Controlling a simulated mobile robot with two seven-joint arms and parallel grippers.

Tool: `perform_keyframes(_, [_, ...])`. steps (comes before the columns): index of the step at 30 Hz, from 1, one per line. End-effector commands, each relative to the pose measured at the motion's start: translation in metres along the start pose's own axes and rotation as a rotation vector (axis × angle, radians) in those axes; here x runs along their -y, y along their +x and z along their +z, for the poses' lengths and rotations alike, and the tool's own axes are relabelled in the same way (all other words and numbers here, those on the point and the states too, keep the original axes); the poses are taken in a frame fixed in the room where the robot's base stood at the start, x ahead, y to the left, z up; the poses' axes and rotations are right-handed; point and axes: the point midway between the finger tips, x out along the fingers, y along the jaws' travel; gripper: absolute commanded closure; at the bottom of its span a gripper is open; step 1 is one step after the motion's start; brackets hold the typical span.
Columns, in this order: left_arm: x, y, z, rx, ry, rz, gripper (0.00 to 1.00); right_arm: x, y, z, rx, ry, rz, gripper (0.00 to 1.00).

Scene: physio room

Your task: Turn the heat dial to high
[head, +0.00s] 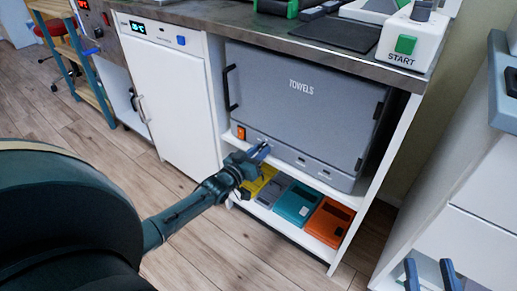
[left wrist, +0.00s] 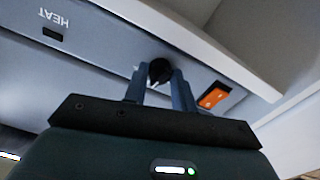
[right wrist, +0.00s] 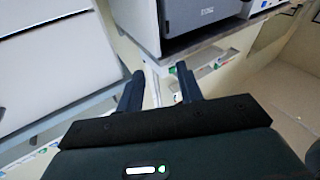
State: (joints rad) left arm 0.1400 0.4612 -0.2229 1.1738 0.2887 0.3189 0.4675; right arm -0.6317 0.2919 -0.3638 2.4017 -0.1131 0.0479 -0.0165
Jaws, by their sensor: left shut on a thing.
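The grey towel cabinet (head: 300,95), labelled TOWELS, stands under the counter. In the left wrist view the black heat dial (left wrist: 160,71) is on its lower front panel, between the fingertips of my left gripper (left wrist: 160,78), which is shut on it. Small white marks show beside the dial; its pointer setting cannot be read. The HEAT label (left wrist: 55,17) appears upside down there. In the head view my left gripper (head: 260,152) reaches that panel and hides the dial. My right gripper (head: 431,274) is open and empty at the lower right; its fingers also show in the right wrist view (right wrist: 160,85).
An orange rocker switch (head: 240,132) is left of the dial in the head view. Below, a shelf holds yellow, grey, teal (head: 297,203) and orange (head: 329,221) boxes. A white cabinet (head: 170,100) stands left. A START-button device (head: 408,45) is on the counter. White drawers stand right.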

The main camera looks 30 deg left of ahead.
Motion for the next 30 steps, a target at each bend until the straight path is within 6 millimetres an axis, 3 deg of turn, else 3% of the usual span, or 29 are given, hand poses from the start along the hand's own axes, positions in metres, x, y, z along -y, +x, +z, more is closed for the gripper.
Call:
perform_keyframes(18, [-0.0004,-0.0005,0.0002,0.0,0.558,0.0,0.97,-0.0028,-0.0031,0.0043,0.033,-0.046,0.007,0.64])
perform_keyframes(30, [-0.0001,-0.0005,0.0007,0.001,0.762,0.0,0.97,-0.0025,-0.0039,0.0046,0.039,-0.049,0.008,0.64])
